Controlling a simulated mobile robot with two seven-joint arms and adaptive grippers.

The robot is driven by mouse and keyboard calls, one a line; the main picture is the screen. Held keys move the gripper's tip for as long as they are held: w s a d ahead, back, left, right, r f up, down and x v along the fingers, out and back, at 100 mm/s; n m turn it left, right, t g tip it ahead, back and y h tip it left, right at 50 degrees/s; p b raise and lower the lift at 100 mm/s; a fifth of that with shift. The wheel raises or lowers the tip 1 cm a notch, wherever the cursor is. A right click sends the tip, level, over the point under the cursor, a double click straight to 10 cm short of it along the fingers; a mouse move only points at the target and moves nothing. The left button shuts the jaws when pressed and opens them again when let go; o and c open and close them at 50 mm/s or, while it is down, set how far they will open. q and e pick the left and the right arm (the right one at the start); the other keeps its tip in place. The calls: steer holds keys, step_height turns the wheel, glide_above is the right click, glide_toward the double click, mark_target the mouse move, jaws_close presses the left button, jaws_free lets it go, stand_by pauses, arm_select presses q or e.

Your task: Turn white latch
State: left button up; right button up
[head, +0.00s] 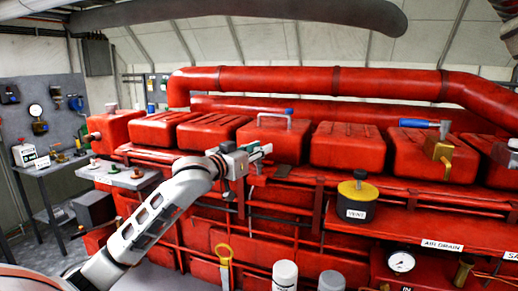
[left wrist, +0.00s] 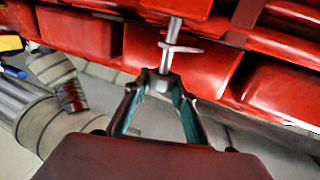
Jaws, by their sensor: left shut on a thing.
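A pale grey rod with a short crosspiece, which looks like the white latch (left wrist: 172,42), stands out from the red machinery at the upper middle of the left wrist view. My left gripper (head: 262,151) reaches in front of the red cylinder covers in the head view. In the left wrist view its two fingers (left wrist: 160,82) come together on the near end of this rod. In the head view the gripper hides most of the latch, so its angle is hard to tell. My right gripper is not in view.
The red engine (head: 347,147) fills the middle, with a thick red pipe above. A blue-handled lever (head: 288,112) stands just above my left gripper. A yellow-topped vent can (head: 358,198) and a gauge (head: 401,261) are at right. A workbench (head: 52,165) is at far left.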

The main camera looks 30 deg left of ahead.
arm_select(q)
steer(key=n+y, duration=0.1)
steer(key=y, duration=0.1)
steer(key=n+y, duration=0.2)
steer(key=n+g+y, duration=0.1)
steer(key=y, duration=0.2)
steer(key=shift+d+n, duration=0.25)
steer(key=shift+n, duration=0.15)
steer(key=n+g+y, duration=0.1)
steer(key=y, duration=0.1)
steer(key=n+g+y+b, duration=0.1)
steer(key=n+y, duration=0.1)
steer(key=shift+f+g+y, duration=0.1)
steer(key=shift+g+y, duration=0.2)
steer(key=shift+y, duration=0.1)
steer(key=shift+a+n+g+y+b, duration=0.1)
steer(key=shift+n+g+y+b, duration=0.25)
steer(key=shift+n+g+y, duration=0.45)
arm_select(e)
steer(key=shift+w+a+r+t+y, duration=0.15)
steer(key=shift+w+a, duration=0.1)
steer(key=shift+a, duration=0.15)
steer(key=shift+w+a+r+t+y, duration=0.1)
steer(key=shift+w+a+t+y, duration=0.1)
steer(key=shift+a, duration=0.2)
arm_select(q)
steer(key=o, duration=1.1)
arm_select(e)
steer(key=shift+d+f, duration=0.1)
